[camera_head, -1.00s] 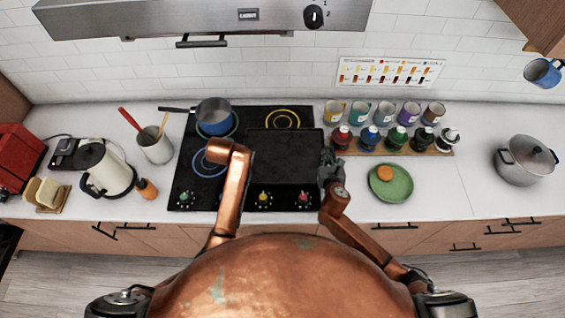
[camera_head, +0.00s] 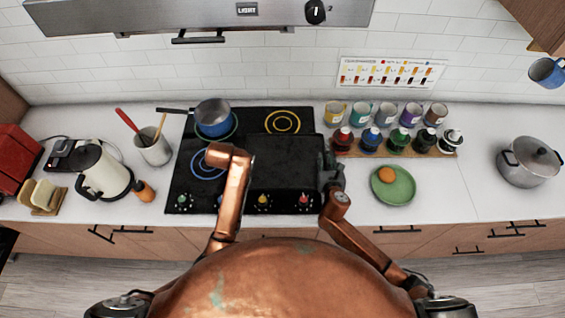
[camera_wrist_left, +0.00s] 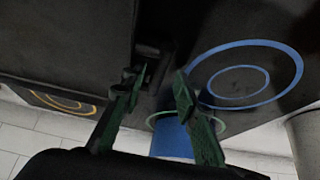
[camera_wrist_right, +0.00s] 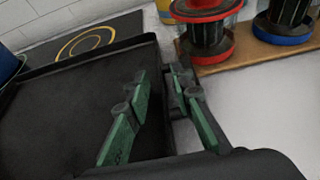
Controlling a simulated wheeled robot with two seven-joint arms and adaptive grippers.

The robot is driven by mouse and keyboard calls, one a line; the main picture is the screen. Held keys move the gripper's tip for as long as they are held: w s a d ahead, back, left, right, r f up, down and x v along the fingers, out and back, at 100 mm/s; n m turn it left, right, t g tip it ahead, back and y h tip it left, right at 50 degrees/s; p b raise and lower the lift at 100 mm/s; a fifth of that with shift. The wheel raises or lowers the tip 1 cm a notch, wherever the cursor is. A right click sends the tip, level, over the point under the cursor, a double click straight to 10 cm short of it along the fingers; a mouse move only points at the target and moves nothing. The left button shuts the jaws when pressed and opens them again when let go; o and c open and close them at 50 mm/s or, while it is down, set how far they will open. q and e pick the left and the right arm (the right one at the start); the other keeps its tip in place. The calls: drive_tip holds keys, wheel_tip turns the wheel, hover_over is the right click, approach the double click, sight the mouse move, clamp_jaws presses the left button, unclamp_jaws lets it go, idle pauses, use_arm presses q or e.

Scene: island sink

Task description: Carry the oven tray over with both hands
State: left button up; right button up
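The oven tray (camera_head: 285,160) is black and flat with a raised rim. It is over the right part of the cooktop, between my two hands. In the right wrist view the tray (camera_wrist_right: 60,115) has the fingers of my right gripper (camera_wrist_right: 158,85) on either side of its right edge, closed on the handle there. In the left wrist view the tray (camera_wrist_left: 60,35) has its other side edge between the fingers of my left gripper (camera_wrist_left: 157,80). They look closed on its handle. The copper arm hides the left fingertips in the head view.
A blue pot (camera_head: 213,118) stands on the back left burner. A green plate (camera_head: 400,192) and a wooden rack (camera_head: 445,152) of bottles are right of the tray. A kettle (camera_head: 103,175) and a utensil holder (camera_head: 155,152) are at the left.

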drive_tip(key=shift+s, duration=0.1)
drive_tip(key=v, duration=1.2)
use_arm(q)
drive_tip(key=v, duration=1.2)
